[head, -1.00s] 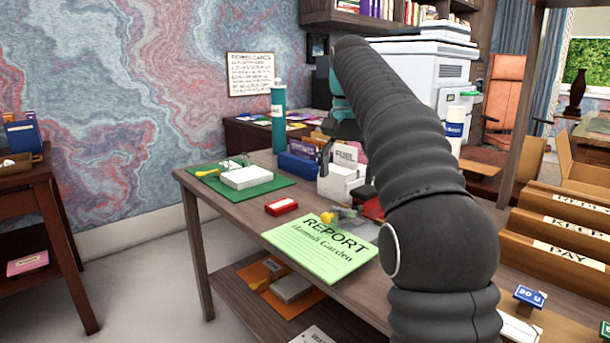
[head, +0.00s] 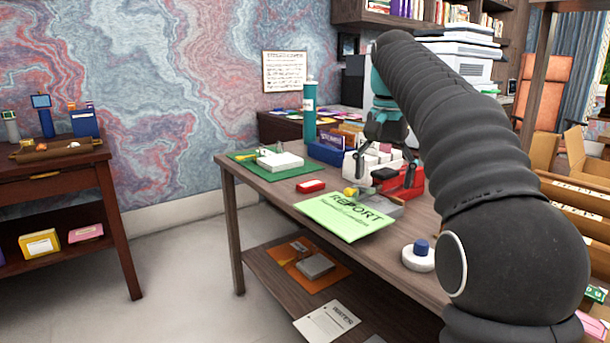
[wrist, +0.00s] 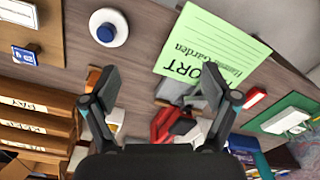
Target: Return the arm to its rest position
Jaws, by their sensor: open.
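My arm, black and ribbed, rises from the lower right of the head view and bends over the desk. My gripper (head: 383,132) hangs above the back of the desk (head: 250,190), near a red stapler-like object (head: 408,180) and white boxes. In the wrist view my gripper (wrist: 160,95) shows two dark fingers spread wide apart with nothing held between them. The green REPORT sheet (wrist: 215,45) lies on the desk beyond the fingers; it also shows in the head view (head: 342,218).
A teal bottle (head: 309,112), a blue box (head: 330,152) and a green mat (head: 245,158) stand along the desk's back and left. A white round item with a blue knob (head: 420,256) is near my arm. Wooden sorters (wrist: 35,120) are at the right.

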